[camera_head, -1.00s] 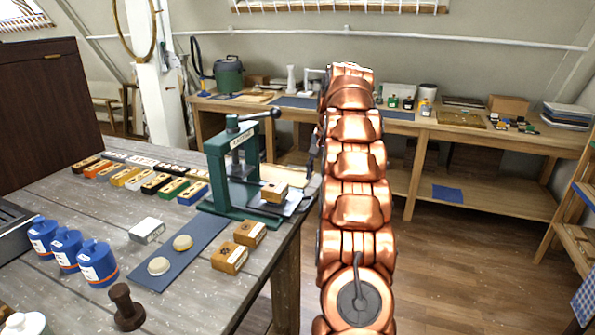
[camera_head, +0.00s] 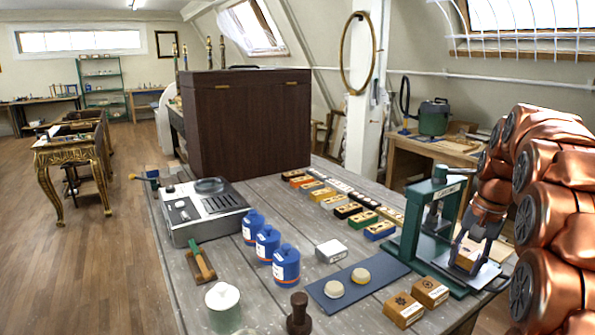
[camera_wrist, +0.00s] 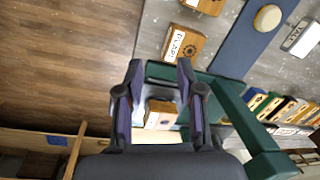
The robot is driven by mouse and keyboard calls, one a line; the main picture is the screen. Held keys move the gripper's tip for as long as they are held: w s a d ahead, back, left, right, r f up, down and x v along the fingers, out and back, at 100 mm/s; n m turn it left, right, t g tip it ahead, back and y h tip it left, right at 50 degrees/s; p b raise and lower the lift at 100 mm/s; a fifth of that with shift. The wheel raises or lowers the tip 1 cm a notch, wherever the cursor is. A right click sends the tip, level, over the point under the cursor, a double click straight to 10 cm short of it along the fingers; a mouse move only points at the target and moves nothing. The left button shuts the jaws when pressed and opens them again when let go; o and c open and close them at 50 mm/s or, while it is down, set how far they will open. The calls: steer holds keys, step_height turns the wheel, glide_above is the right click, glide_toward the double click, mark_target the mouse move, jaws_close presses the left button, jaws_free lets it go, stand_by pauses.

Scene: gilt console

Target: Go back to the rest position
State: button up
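My gripper (camera_head: 474,246) is above the green hand press (camera_head: 428,225), at the plate on its right side. In the wrist view my gripper (camera_wrist: 159,66) has its two purple-grey fingers spread apart, so it is open. A small wooden block (camera_head: 466,260) sits on the press's plate, under and between the fingers. In the wrist view the block (camera_wrist: 160,114) shows in the gap between the fingers, and I see no grip on it. Its contact with the fingers is partly hidden. My copper arm fills the right of the head view.
Two wooden blocks (camera_head: 403,308) (camera_head: 430,291) stand in front of the press, beside a blue mat (camera_head: 318,294) with two round discs. Blue jars (camera_head: 268,243), a grey machine (camera_head: 200,208) and a row of coloured blocks stand on the table. The floor at left (camera_head: 90,270) is clear.

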steer(key=s+a+f+n+g+p, duration=0.15)
steer(key=s+a+n, duration=0.35)
steer(key=s+a, duration=1.05)
steer(key=s+a+f+n, duration=0.2)
steer(key=s+a+f, duration=0.1)
steer(key=s, duration=0.4)
steer(key=s+a+f+n+h, duration=0.1)
steer(key=s+a+f, duration=0.3)
steer(key=s, duration=0.4)
steer(key=shift+a+f+n+g+p, duration=0.15)
steer(key=shift+f+n+g+p, duration=0.05)
steer(key=shift+n+g+p, duration=0.25)
